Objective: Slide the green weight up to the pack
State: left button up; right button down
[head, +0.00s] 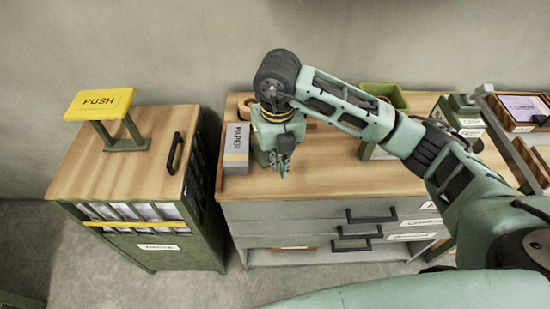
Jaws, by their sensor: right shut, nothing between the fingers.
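The pack, a grey box marked PAPER (236,146), stands at the left end of the wooden counter in the head view. My right gripper (280,172) is just right of the pack, pointing down close to the counter top. Its fingers are shut and hold nothing. A small green piece (261,156) shows between the pack and the gripper. It looks like the green weight, but the gripper hides much of it. I cannot tell whether it touches the pack or the fingers. My left gripper is not in view.
A tan ring-shaped thing (246,105) lies behind the pack. A green open bin (386,95) stands at the counter's back. The wooden counter top (325,165) is clear right of the gripper. A green cabinet with a yellow PUSH sign (99,103) stands left.

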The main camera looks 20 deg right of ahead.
notch_tip(320, 180, down, 7)
jog(key=shift+s+f+p, duration=0.15)
jog(key=shift+p, duration=0.85)
jog(key=w, duration=0.1)
jog(key=w+p, duration=0.1)
jog(key=w, duration=0.1)
jog(key=shift+f, duration=0.25)
jog(key=shift+w+f+p, duration=0.1)
jog(key=shift+w+p, duration=0.2)
jog(key=shift+w, duration=0.35)
jog(key=shift+w+f+b, duration=0.2)
jog(key=shift+w+b, duration=0.4)
jog(key=shift+b, duration=0.3)
jog(key=shift+w+b, duration=0.35)
jog(key=shift+w+r, duration=0.15)
